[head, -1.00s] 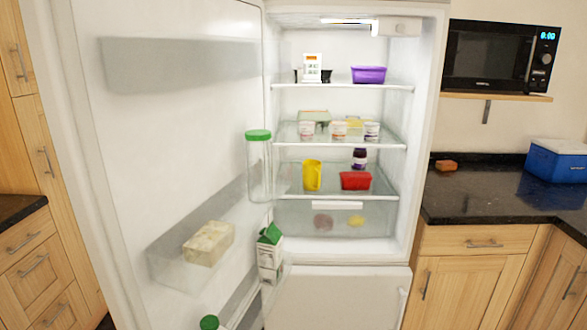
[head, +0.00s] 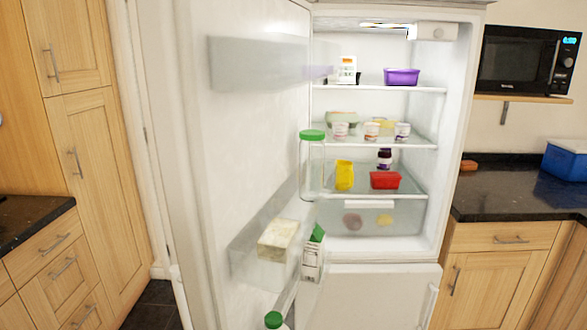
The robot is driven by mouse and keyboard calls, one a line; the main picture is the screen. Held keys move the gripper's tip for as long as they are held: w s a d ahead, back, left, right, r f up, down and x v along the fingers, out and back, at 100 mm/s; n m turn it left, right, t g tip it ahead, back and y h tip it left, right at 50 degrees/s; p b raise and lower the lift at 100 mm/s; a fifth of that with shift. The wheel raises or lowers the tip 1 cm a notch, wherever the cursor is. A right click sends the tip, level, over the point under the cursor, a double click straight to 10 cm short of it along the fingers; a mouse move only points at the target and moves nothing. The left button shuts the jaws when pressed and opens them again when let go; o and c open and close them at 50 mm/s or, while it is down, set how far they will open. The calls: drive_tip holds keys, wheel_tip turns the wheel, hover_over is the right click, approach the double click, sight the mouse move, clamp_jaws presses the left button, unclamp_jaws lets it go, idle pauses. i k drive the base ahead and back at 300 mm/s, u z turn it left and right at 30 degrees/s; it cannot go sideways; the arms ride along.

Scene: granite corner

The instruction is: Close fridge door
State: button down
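The fridge door (head: 240,130) stands open on the left side of the fridge, its inner face with shelves turned toward me. Its bins hold a clear jar with a green lid (head: 312,165), a pale block (head: 278,240), a carton (head: 312,256) and a green-capped bottle (head: 274,320). My gripper is not in view.
Wooden cabinets (head: 95,150) stand at the left, with dark floor (head: 152,305) between them and the door. A dark worktop (head: 515,190) with a blue box (head: 566,160) is at the right, below a microwave (head: 517,60).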

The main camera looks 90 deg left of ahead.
sight(229, 83)
drive_tip(key=z, duration=0.05)
drive_tip(key=k, duration=2)
drive_tip(key=u, duration=1.1)
